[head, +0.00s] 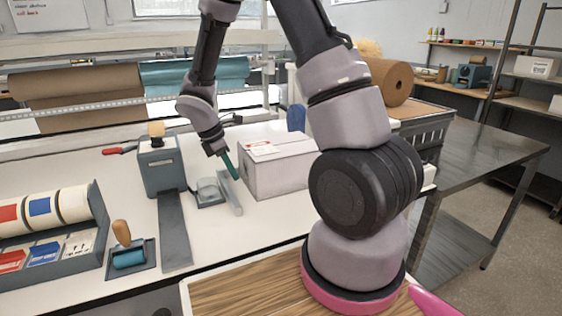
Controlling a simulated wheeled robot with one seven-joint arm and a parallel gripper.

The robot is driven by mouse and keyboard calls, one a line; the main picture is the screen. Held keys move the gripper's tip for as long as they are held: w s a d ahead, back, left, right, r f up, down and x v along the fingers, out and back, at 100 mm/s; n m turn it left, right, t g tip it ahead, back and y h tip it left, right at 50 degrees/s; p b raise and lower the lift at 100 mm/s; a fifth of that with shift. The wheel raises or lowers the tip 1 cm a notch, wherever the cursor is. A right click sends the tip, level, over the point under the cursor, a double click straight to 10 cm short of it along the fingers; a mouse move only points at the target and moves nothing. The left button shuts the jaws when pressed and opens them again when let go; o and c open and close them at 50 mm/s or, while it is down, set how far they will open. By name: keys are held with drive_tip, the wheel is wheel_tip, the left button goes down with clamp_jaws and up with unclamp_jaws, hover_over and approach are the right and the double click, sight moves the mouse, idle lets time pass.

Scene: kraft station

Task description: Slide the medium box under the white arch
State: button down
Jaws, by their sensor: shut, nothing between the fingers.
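A pale grey-white box (285,172) with a red-marked label on its top stands on the white table, in the middle of the head view. Its right end is hidden behind my arm. I take it for the medium box, though no other box on the table shows for comparing sizes. My gripper (231,167) is shut and empty, with green fingers pointing down just left of the box's left end. I cannot tell whether the fingers touch the box. I cannot make out a white arch; my arm hides much of the table to the right of the box.
A grey bar (230,195) and a small glass dish (208,190) lie left of the box. A grey dispenser (160,165), a blue roller (128,255) and a label rack (55,235) stand farther left. Paper rolls (75,90) line the back.

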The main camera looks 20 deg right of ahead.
sight(246, 176)
drive_tip(key=shift+d, duration=0.15)
drive_tip(key=shift+d, duration=1.35)
drive_tip(key=shift+d, duration=1.6)
drive_tip(key=shift+d, duration=1.5)
drive_tip(key=shift+d, duration=1.5)
